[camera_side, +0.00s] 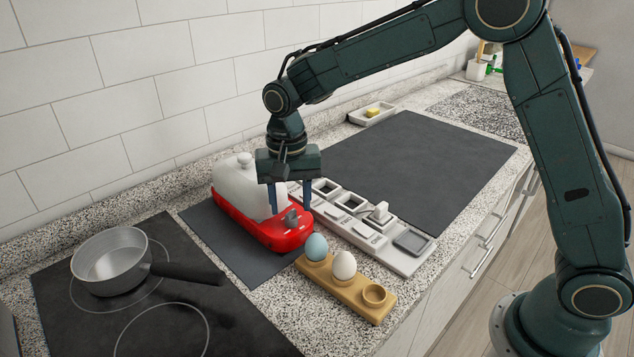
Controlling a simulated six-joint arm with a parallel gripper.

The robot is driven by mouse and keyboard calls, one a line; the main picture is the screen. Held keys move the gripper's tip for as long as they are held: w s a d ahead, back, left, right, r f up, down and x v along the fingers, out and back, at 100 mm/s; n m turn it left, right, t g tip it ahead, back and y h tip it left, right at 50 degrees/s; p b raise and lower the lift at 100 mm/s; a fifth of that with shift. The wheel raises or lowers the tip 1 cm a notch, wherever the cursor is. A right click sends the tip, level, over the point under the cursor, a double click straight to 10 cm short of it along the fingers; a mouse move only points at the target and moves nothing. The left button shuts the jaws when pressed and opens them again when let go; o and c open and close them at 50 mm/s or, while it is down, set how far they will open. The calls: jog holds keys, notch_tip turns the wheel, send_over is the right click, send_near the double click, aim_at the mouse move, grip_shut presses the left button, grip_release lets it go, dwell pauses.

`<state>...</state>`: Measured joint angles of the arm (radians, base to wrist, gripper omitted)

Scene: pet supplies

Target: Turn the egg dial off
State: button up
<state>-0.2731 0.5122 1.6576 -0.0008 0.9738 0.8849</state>
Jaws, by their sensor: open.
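The red egg cooker (262,232) with a white lid (238,186) and a knob on top stands on a dark mat. A grey dial (291,220) sits at its front right end. My gripper (290,208) points down over that end, with its two fingers open and spread to either side of the dial. I cannot tell whether the fingers touch the dial. The gripper hides part of the lid. The dial's exact pointing direction is too small to read.
A wooden egg holder (350,296) with a blue egg (316,247) and a white egg (344,265) stands in front. A pale tray with labelled compartments (372,238) is at the right. A pan (112,262) sits on the hob at the left. The dark mat (430,165) behind is clear.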

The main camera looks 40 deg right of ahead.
aim_at(291, 218)
jog(key=shift+f, duration=1.4)
jog(key=shift+c, duration=0.5)
grip_shut()
